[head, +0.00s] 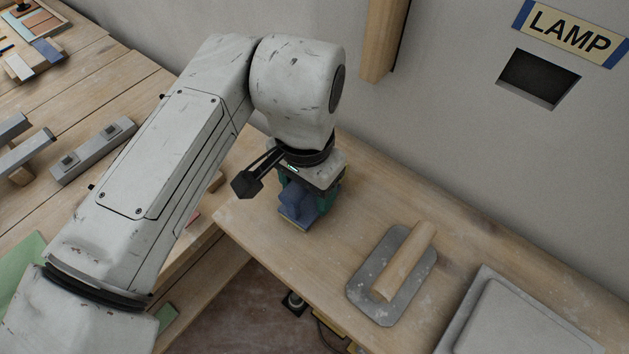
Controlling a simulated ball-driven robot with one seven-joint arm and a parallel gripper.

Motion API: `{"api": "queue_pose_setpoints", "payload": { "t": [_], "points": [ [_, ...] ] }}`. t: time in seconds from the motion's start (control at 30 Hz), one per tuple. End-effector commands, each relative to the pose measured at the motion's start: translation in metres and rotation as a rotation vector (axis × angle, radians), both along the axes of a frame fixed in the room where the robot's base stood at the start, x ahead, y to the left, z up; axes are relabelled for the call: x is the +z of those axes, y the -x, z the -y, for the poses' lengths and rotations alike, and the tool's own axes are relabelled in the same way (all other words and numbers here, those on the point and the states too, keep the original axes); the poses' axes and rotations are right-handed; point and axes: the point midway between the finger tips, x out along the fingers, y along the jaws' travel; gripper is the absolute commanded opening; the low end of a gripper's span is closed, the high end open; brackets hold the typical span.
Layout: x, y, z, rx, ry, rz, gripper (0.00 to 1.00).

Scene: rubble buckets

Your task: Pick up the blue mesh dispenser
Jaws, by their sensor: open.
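A blue object (298,206), which looks like the blue mesh dispenser, sits on the wooden bench near its left end. Its upper part is hidden under my gripper (312,184), and its mesh is too small to make out. Dark teal parts show beside the blue, and I cannot tell whether they belong to the dispenser or to something else. My gripper points down right over the blue object, with its jaws open. The fingertips are mostly hidden, so I cannot tell whether they touch it.
A plastering float (361,295) with a wooden handle lies on the bench (290,262) to the right. A grey tray (520,320) is at the lower right. The wall with a LAMP sign (570,33) stands behind.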

Motion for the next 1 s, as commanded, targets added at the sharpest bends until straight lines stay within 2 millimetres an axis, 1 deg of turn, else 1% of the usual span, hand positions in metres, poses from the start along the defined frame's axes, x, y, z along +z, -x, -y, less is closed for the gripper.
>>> {"api": "queue_pose_setpoints", "payload": {
  "t": [0.07,0.1,0.73,1.0],
  "points": [
    [0.0001,-0.0001,-0.0001,0.000,0.000,0.000,0.62],
    [0.0001,0.0000,0.0000,0.000,0.000,0.000,0.60],
    [0.0006,-0.0002,0.0001,0.000,0.000,0.000,0.00],
    [0.0019,-0.0003,0.0001,0.000,0.001,0.001,0.00]
  ]
}}
